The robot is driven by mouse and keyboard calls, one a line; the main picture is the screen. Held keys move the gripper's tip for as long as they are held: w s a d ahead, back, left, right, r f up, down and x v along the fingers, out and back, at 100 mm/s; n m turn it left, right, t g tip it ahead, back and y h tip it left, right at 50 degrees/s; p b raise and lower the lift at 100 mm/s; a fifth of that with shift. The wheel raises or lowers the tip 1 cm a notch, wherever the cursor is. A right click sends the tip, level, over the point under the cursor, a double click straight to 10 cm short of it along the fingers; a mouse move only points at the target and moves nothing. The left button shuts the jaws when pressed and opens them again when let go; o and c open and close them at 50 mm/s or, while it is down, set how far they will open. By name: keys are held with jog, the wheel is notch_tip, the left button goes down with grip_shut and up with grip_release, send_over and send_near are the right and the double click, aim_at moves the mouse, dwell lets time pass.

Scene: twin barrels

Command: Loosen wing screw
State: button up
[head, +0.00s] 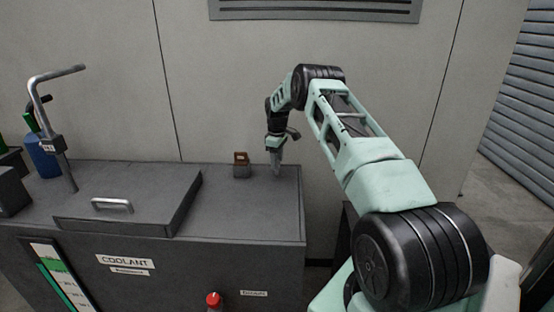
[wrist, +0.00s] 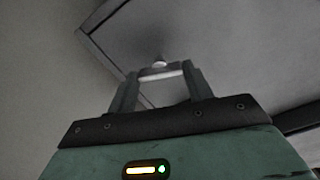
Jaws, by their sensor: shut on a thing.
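My gripper (head: 276,170) points down at the back right corner of the grey coolant tank's top (head: 232,200) in the head view. In the wrist view my gripper (wrist: 161,76) has its two fingers apart, with a pale bar spanning between their tips. I take this bar, with a small light knob just beyond it, to be the wing screw (wrist: 160,63). The fingers are shut on it. In the head view the screw cannot be made out, as the gripper hides it. Whether it has turned cannot be told.
A small brown-topped block (head: 241,166) stands close to the left of my gripper. A raised lid with a metal handle (head: 112,204) lies further left. A bent pipe (head: 58,130) and a blue container (head: 42,158) stand at the far left. The wall is close behind.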

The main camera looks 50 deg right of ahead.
jog(key=shift+f+n, duration=0.25)
jog(key=shift+n, duration=1.45)
jog(key=shift+a+n, duration=0.1)
jog(key=shift+n, duration=0.2)
jog(key=o, duration=1)
jog(key=shift+r, duration=0.1)
notch_tip(320, 180, up, 17)
jog(key=shift+r, duration=0.2)
